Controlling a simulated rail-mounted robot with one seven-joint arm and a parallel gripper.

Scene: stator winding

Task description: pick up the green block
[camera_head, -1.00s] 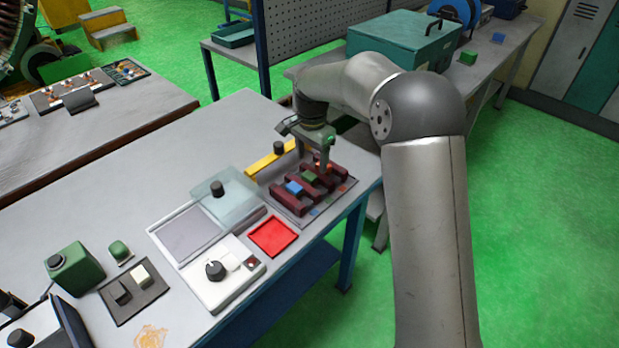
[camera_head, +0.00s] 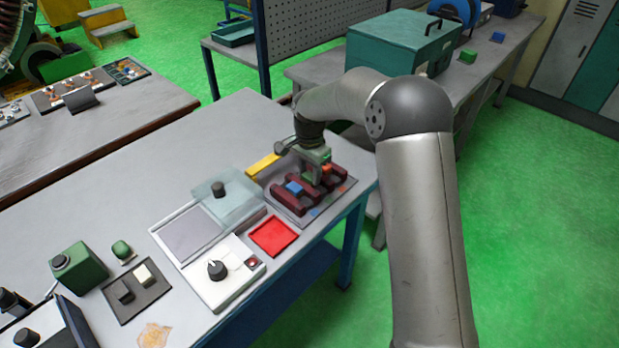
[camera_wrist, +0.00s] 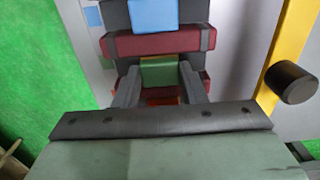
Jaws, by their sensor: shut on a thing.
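The green block (camera_wrist: 159,73) sits among dark red bars in the rack, and my gripper (camera_wrist: 160,82) is shut on it, one finger at each side. In the head view my gripper (camera_head: 314,170) points down into the rack (camera_head: 318,207), with the green block (camera_head: 312,179) partly hidden at the fingertips. I cannot tell whether the block is lifted. The blue block (camera_head: 294,187) lies to its left; it also shows in the wrist view (camera_wrist: 153,15). The orange block (camera_head: 327,168) is to its right, mostly covered by my gripper in the wrist view.
A yellow bar with a black knob (camera_wrist: 290,82) lies beside the rack. A red tray (camera_head: 273,236), a clear cover with a knob (camera_head: 228,198) and a white control box (camera_head: 222,276) stand nearby on the table. Another green block (camera_head: 467,56) is on the back bench.

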